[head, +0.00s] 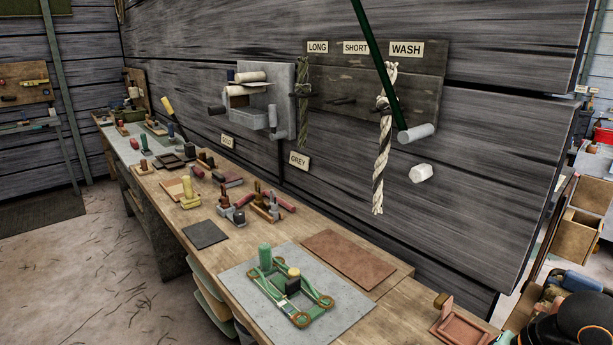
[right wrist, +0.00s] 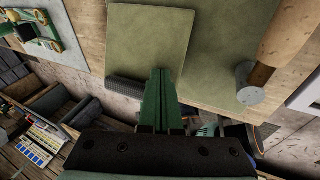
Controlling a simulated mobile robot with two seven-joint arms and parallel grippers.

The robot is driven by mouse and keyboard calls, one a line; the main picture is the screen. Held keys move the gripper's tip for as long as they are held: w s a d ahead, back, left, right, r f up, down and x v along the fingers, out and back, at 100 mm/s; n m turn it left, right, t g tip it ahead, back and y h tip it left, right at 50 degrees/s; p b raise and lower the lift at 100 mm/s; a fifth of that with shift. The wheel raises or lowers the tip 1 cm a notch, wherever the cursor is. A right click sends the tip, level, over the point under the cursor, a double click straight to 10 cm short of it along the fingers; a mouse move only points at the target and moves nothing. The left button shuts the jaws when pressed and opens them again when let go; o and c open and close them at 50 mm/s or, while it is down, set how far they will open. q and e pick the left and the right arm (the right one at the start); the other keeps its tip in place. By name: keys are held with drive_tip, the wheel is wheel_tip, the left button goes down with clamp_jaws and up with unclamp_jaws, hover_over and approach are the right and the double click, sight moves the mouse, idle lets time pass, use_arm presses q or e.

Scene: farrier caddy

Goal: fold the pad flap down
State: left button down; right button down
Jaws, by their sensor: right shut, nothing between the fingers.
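In the right wrist view, a flat olive-green panel (right wrist: 148,42) lies beside and partly over a larger olive-green sheet (right wrist: 222,45). The panel looks like the pad flap, but I cannot tell its angle. A dark ribbed strip (right wrist: 138,91) shows by its lower edge. My right gripper (right wrist: 160,74) has its green fingers together and empty. Their tips overlap the panel's lower part in the picture; contact is unclear. I cannot make out the panel in the head view. My left gripper is not in view.
A green frame (head: 291,289) stands on a grey mat (head: 238,287) on the bench, beside a flat brown mat (head: 349,258). A small reddish-brown tray (head: 465,328) is at lower right. A wooden cylinder with a grey end (right wrist: 250,88) stands right of my right fingers. Small tools crowd the farther bench.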

drive_tip(key=shift+f, duration=0.1)
drive_tip(key=shift+s+a+f+b, duration=0.3)
drive_tip(key=shift+f+b, duration=0.2)
drive_tip(key=shift+b, duration=0.1)
drive_tip(key=shift+f, duration=0.15)
drive_tip(key=shift+s+a+f+b, duration=0.1)
drive_tip(key=shift+a+f+b, duration=0.05)
drive_tip(key=shift+f+b, duration=0.4)
drive_tip(key=shift+f+b, duration=0.3)
drive_tip(key=shift+b, duration=0.05)
drive_tip(key=shift+w+d+r+p, duration=0.1)
drive_tip(key=shift+d+r+p, duration=0.05)
drive_tip(key=shift+r+p, duration=0.45)
drive_tip(key=shift+w+d+r+p, duration=0.1)
drive_tip(key=shift+r+p, duration=0.3)
drive_tip(key=shift+r, duration=0.3)
